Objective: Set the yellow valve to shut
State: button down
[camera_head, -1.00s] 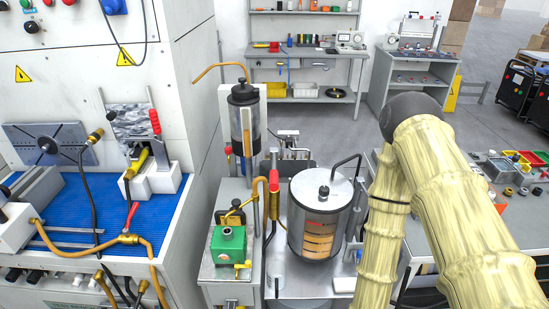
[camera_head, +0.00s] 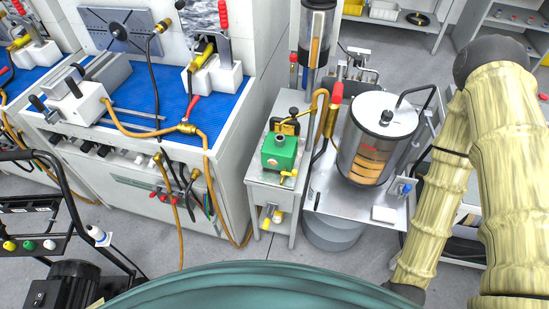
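A small yellow valve (camera_head: 288,174) shows at the front lower right of a green block (camera_head: 279,152), which stands on a narrow metal stand (camera_head: 262,182). A second yellow part (camera_head: 266,218), perhaps a valve handle, shows low under the stand's top. I cannot tell which one the task names, and both are too small to read their setting. My arm fills the right side of the view, apart from the stand. My gripper is not in view.
A steel tank (camera_head: 376,138) stands just right of the stand, on a metal bench. A workbench with a blue mat (camera_head: 135,112) and hanging orange hoses is at the left. A black frame (camera_head: 45,190) is at the lower left.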

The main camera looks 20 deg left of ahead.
aim_at(266, 222)
jog(key=u, duration=2.1)
jog(key=k, duration=0.85)
jog(key=z, duration=1.1)
